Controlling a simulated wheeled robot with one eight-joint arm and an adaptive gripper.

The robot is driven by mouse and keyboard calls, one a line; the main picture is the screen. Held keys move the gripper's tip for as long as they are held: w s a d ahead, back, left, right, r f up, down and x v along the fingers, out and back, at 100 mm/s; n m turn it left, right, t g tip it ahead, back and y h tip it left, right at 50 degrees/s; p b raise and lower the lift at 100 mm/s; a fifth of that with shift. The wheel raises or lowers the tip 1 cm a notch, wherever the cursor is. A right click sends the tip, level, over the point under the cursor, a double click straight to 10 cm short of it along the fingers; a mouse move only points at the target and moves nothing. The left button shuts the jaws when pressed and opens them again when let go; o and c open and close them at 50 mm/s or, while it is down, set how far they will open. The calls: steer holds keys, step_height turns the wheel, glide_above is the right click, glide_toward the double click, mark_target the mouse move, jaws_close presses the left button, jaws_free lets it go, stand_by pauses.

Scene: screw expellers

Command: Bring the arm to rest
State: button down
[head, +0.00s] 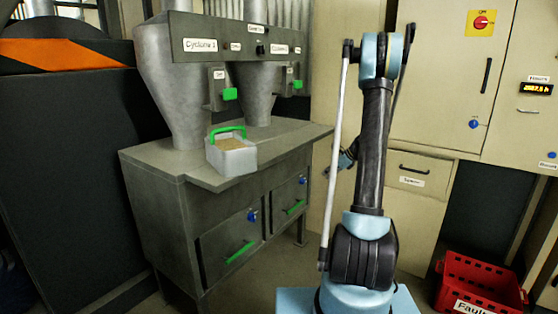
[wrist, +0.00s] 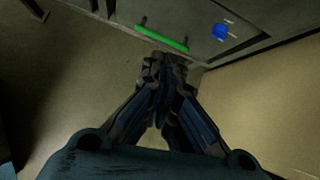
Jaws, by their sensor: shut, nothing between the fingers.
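My gripper (wrist: 163,65) is shut and empty in the wrist view, its fingertips together over the floor. Past the fingertips is a grey cabinet door with a green handle (wrist: 161,38) and a blue knob (wrist: 220,32). In the head view my arm stands upright at the right of the middle. A small part of it shows behind the arm's column near a beige drawer, and the fingertips cannot be made out there.
A grey cabinet (head: 165,165) with two hoppers stands to the left, a tray with a green handle (head: 232,155) on its ledge. Beige cabinets (head: 440,110) stand behind my arm. A red crate (head: 480,290) labelled "Faulty" is on the floor at right.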

steer(key=s+a+r+n+g+h, duration=0.15)
steer(key=s+r+n, duration=0.25)
steer(key=s, duration=0.4)
steer(key=s+a+r+n+h, duration=0.1)
steer(key=s+a+r+n, duration=0.2)
steer(key=s, duration=0.5)
steer(key=s+a+r+n+h, duration=0.1)
steer(key=s+a+r+n, duration=0.25)
steer(key=s, duration=0.45)
steer(key=s+d+f+n+h, duration=0.1)
steer(key=s+f+n, duration=0.2)
steer(key=s, duration=1)
steer(key=s+d+f+n+g+h, duration=0.1)
steer(key=s+f+n+h, duration=0.1)
steer(key=s+n, duration=0.7)
steer(key=shift+s+d+f+n, duration=0.35)
steer(key=shift+s+f, duration=0.3)
steer(key=shift+s, duration=1.55)
steer(key=shift+w+f, duration=0.2)
steer(key=shift+w, duration=0.25)
